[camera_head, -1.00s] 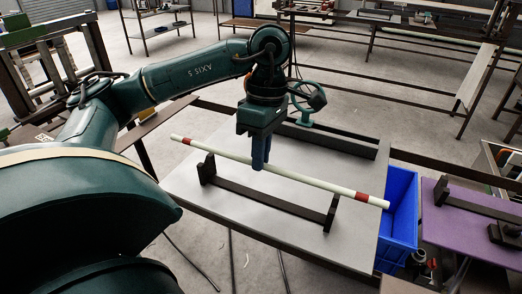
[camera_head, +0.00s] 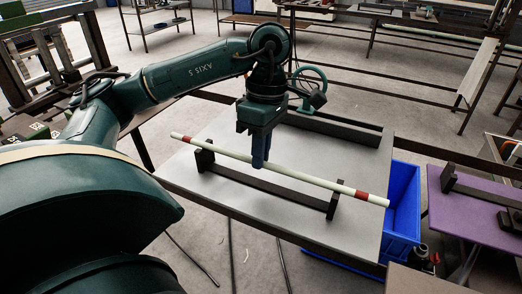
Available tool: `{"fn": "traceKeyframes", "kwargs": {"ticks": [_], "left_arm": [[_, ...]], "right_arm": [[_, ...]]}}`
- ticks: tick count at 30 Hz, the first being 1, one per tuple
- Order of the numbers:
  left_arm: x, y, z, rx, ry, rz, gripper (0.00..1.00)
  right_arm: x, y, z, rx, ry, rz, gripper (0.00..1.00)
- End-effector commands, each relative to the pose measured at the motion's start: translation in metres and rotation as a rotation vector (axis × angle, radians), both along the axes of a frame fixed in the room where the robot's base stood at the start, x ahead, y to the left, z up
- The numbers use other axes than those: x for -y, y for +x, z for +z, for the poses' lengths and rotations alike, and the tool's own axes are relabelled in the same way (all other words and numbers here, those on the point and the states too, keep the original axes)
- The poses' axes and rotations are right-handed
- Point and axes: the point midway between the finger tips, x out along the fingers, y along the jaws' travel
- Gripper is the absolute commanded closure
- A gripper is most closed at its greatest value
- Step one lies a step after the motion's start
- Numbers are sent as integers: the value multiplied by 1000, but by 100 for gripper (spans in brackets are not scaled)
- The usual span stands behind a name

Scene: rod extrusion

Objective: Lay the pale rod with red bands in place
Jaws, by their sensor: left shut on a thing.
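The pale rod with red bands (camera_head: 305,178) runs from upper left to lower right across the grey table. My left gripper (camera_head: 260,163) is shut on the rod near its middle, pointing down. A dark rack (camera_head: 268,188) with an upright at each end stands below the rod. The rod passes over or just above both uprights; I cannot tell if it touches them. Its right end reaches past the table edge over the blue bin. My right gripper is not in view.
The grey table (camera_head: 225,203) carries a dark raised bar (camera_head: 335,138) along its back edge. A blue bin (camera_head: 402,215) stands at its right side. A purple table (camera_head: 475,215) with another dark rack is at the far right.

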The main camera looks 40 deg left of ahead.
Motion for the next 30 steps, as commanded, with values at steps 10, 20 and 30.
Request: {"fn": "traceKeyframes", "kwargs": {"ticks": [10, 20, 30], "left_arm": [[0, 0, 0, 0, 0, 0, 74], [0, 0, 0, 0, 0, 1, 63], [-2, 7, 46, 5, 1, 2, 63]], "right_arm": [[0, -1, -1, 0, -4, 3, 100], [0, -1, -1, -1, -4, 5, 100], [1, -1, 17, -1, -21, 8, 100]]}}
